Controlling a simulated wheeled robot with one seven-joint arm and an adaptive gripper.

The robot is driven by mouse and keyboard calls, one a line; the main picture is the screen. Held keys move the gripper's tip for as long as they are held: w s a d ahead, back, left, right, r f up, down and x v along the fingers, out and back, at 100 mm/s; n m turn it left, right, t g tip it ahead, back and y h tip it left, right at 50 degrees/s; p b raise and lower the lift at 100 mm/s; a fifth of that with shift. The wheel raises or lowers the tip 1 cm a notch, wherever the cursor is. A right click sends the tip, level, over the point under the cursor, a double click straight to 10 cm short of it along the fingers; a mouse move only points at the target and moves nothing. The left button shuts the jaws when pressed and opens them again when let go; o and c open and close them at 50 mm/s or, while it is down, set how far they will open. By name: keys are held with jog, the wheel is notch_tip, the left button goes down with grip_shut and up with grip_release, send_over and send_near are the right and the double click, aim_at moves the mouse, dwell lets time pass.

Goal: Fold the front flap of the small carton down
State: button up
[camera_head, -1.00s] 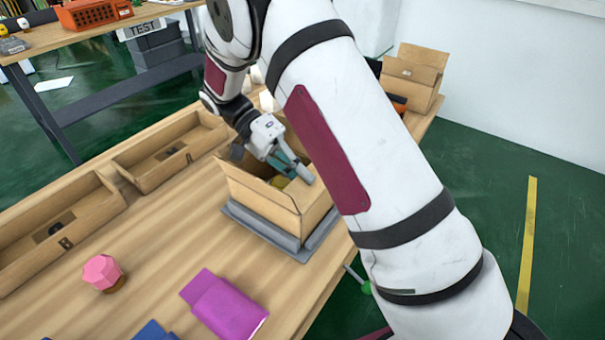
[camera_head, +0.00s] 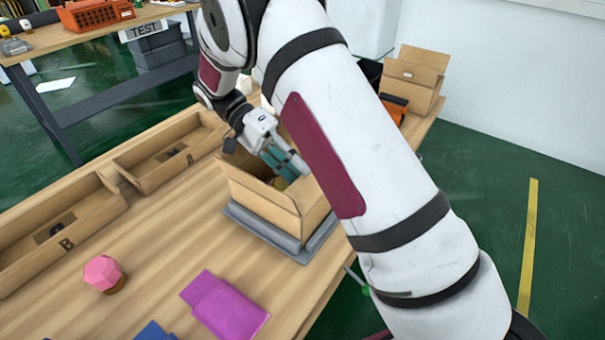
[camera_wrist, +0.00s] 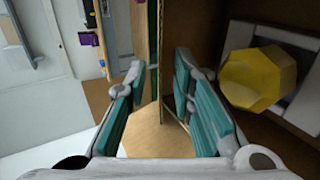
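The small carton (camera_head: 262,197) stands on a grey platform (camera_head: 297,249) on the wooden table, with its top open. My gripper (camera_head: 298,167) is over its right part, with the fingertips at the opening. In the wrist view my gripper (camera_wrist: 160,75) has its teal-padded fingers apart, and an upright cardboard panel (camera_wrist: 168,58) shows between and beyond them. I cannot tell whether either finger touches it. A yellow faceted object (camera_wrist: 258,78) sits inside the carton, to the right of the fingers. My arm hides part of the carton's far right side.
Divided wooden trays (camera_head: 60,225) lie along the table's left side. A pink faceted object (camera_head: 103,271) and a purple pouch-like item (camera_head: 226,306) lie in front. Another open carton (camera_head: 413,77) stands at the back right. Bare table lies left of the small carton.

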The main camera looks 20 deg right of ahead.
jog(key=shift+v, duration=2.6)
jog(key=shift+c, duration=0.2)
